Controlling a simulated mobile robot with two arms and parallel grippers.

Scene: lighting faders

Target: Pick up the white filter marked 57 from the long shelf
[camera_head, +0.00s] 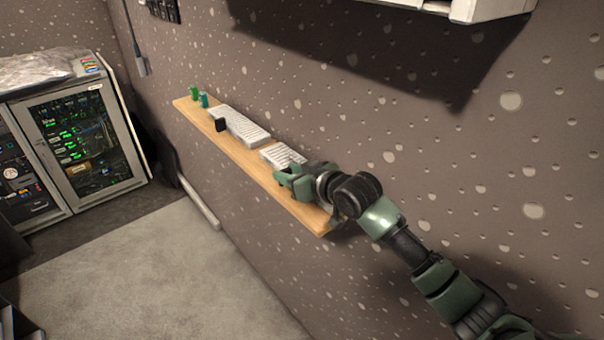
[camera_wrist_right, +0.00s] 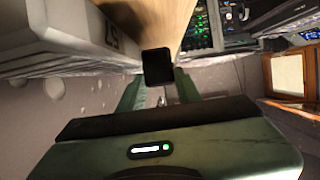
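The white filter marked 57 (camera_wrist_right: 112,36) is at the left in the right wrist view, a pale block with its dark number on the end face. In the head view two white ribbed blocks lie on the long wooden shelf (camera_head: 262,172), one farther (camera_head: 240,126) and one nearer (camera_head: 281,155). The number is not readable there, so I cannot tell which is 57. My right gripper (camera_head: 287,177) is over the shelf, beside the nearer block. Its green fingers (camera_wrist_right: 158,92) are apart with nothing visible gripped between them. My left gripper is out of view.
A small black block (camera_head: 220,124) stands on the shelf's front edge, also seen ahead of the fingers in the wrist view (camera_wrist_right: 157,66). Two green-toned cylinders (camera_head: 199,98) stand at the far end. The speckled wall (camera_head: 450,130) is close behind. An equipment rack (camera_head: 80,140) stands left.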

